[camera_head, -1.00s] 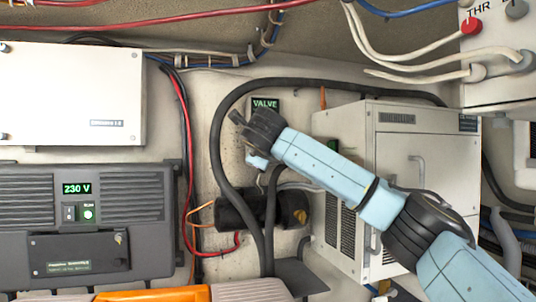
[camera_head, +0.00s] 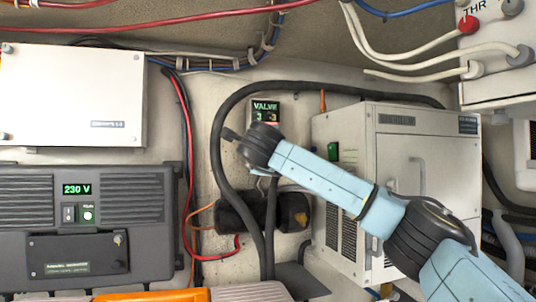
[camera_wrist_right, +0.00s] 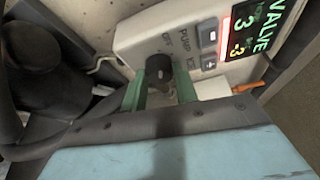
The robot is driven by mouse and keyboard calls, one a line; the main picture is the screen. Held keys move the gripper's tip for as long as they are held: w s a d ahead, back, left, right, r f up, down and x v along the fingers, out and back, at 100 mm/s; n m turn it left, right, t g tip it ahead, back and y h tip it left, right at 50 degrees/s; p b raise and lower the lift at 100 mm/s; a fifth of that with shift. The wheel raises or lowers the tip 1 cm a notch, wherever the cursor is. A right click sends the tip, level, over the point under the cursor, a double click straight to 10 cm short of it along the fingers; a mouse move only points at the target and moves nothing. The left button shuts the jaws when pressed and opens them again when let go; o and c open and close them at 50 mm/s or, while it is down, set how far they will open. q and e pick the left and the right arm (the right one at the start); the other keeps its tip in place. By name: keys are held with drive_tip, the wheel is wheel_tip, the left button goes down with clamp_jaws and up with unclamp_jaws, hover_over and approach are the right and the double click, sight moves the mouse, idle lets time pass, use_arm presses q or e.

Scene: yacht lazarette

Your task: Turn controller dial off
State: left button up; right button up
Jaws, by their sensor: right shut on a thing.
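The dial's pointer direction is hard to tell. In the head view the VALVE display (camera_head: 265,110) shows above my right wrist, which hides the dial and fingers. My left gripper is not in view.
A thick black cable (camera_head: 217,130) loops around my right wrist's area. A white cabinet (camera_head: 425,165) with a handle stands to the right. A grey 230 V unit (camera_head: 85,215) and a white box (camera_head: 70,95) are on the left.

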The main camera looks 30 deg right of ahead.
drive_tip(key=o, duration=1)
drive_tip(key=b+v, duration=0.3)
drive_tip(key=v, duration=1)
drive_tip(key=shift+s+a+b, duration=0.15)
drive_tip(key=shift+s+b, duration=0.05)
drive_tip(key=shift+b, duration=0.1)
